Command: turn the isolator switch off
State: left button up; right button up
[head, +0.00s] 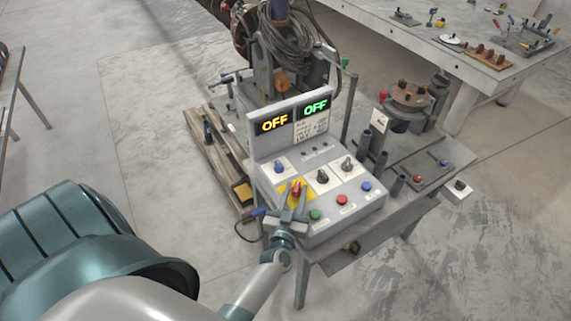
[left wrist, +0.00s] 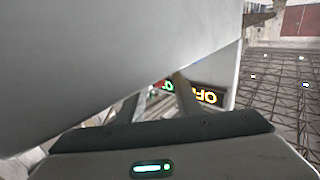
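The control box (head: 335,212) stands on a grey bench, with a red rotary switch (head: 296,188) on a yellow plate at its left front; this looks like the isolator switch. My left gripper (head: 294,192) is at this switch, its two fingers apart on either side of the red knob. Whether they touch it I cannot tell. The left wrist view also shows the fingers apart, with the knob hidden. An orange display (head: 274,122) and a green display (head: 315,107) both read OFF. My right gripper is out of view.
A blue knob (head: 279,167), two black knobs (head: 322,176), green and red buttons (head: 341,199) and a blue button (head: 366,186) sit close by on the panel. Grey posts (head: 380,163) stand right of the box. Open floor lies to the left.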

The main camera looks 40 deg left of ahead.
pick_arm(q)
jog(key=v, duration=1.5)
jog(key=shift+o, duration=0.4)
